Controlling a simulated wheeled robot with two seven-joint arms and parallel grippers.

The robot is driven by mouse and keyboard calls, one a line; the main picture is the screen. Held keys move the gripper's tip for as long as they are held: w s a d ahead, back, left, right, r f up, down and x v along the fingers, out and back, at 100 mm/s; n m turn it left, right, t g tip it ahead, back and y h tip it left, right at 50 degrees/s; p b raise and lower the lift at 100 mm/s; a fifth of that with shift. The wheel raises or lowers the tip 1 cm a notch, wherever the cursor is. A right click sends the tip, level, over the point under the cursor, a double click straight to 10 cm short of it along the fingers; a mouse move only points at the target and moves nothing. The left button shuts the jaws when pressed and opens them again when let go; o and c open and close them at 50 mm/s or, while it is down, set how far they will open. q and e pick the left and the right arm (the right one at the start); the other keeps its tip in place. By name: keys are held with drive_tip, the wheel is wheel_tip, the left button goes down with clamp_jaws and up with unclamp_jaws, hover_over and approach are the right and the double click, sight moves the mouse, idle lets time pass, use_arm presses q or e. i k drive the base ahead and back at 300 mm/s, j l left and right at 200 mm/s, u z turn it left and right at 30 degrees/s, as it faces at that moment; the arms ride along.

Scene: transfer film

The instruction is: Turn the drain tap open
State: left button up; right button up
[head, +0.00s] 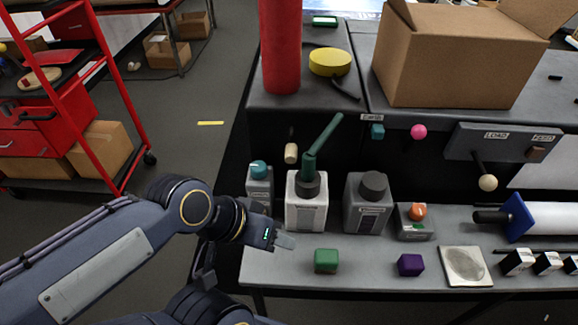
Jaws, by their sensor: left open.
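No part here carries a readable drain label, so I cannot tell for certain which one is the drain tap. A small tan barrel-shaped handle (291,153) hangs on a thin stem at the dark machine's front, at the left, and looks most like a tap. My left gripper (284,241) is open at the shelf's left end, below and in front of this handle and apart from it. The gripper is seen from the side, with nothing visible in it. My right gripper is not in view.
A grey bottle with a teal cap (259,182), a white bottle with a green lever (307,205) and a grey bottle (368,207) stand behind my gripper. A green cube (326,261) and purple cube (410,265) lie along the shelf's front. A lever panel (507,142) is at right.

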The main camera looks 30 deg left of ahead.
sight(258, 169)
drive_tip(key=u, duration=1.35)
